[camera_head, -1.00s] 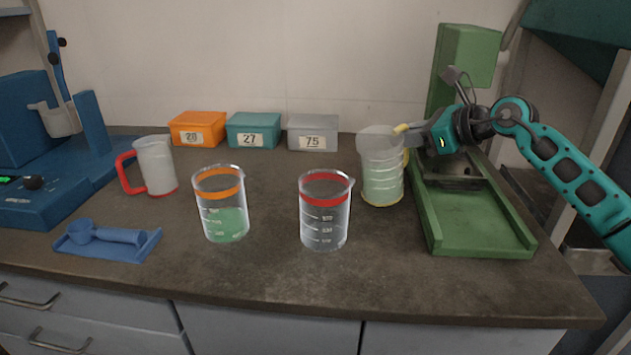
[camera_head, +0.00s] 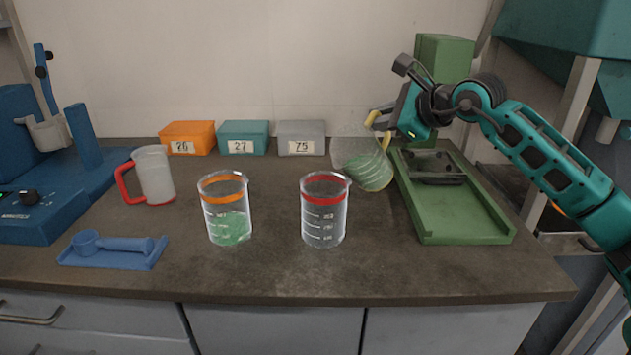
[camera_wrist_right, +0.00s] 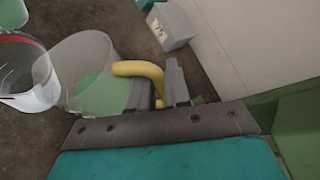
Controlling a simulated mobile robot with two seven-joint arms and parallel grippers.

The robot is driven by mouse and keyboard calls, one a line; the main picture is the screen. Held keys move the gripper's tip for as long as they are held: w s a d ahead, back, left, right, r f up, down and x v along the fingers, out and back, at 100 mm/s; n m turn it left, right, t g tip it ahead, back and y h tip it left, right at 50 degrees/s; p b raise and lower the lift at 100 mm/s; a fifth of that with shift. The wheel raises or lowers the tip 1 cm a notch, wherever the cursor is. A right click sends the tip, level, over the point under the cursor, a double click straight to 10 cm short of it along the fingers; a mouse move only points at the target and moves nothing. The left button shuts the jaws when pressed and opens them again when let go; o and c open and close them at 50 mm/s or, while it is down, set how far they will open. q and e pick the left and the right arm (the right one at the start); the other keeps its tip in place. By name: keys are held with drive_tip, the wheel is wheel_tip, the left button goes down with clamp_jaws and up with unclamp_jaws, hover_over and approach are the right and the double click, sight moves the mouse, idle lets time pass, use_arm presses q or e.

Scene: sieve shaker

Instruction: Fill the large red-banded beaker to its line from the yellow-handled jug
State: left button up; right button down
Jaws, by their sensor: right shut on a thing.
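The large red-banded beaker (camera_head: 325,215) stands upright on the bench, clear and empty-looking, with a red band near its top; it also shows in the right wrist view (camera_wrist_right: 35,85). The yellow-handled jug (camera_head: 362,163) is clear, holds green contents, and is tilted with its mouth towards the left, behind and right of the beaker. My right gripper (camera_head: 387,120) is shut on the jug's yellow handle (camera_wrist_right: 140,70). The jug's mouth is near the beaker's rim in the right wrist view, but no stream shows. My left gripper is not in view.
An orange-banded beaker (camera_head: 226,215) with green contents stands left. A red-handled jug (camera_head: 153,175), a blue scoop on a tray (camera_head: 110,258) and a blue machine (camera_head: 30,190) are farther left. Labelled boxes (camera_head: 243,138) line the wall. A green stand (camera_head: 455,215) is on the right.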

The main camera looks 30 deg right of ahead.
sight(375, 109)
drive_tip(key=shift+s+a+r+n, duration=0.1)
drive_tip(key=shift+a+r+n, duration=0.25)
drive_tip(key=shift+r, duration=0.2)
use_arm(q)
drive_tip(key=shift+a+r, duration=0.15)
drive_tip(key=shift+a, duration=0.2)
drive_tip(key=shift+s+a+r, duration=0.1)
use_arm(e)
drive_tip(key=shift+a+r+h, duration=0.15)
drive_tip(key=shift+r+h, duration=0.05)
drive_tip(key=shift+h, duration=0.1)
use_arm(q)
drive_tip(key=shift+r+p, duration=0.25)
drive_tip(key=shift+p, duration=0.1)
use_arm(e)
drive_tip(key=shift+s+a+r+n+t, duration=0.1)
drive_tip(key=shift+a+r+n+t, duration=0.1)
drive_tip(key=shift+r+n+t, duration=0.15)
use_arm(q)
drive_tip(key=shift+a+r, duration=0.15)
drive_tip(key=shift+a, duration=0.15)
use_arm(e)
drive_tip(key=shift+s+a+r+h, duration=0.1)
drive_tip(key=shift+a+r+h, duration=0.2)
drive_tip(key=shift+r, duration=0.1)
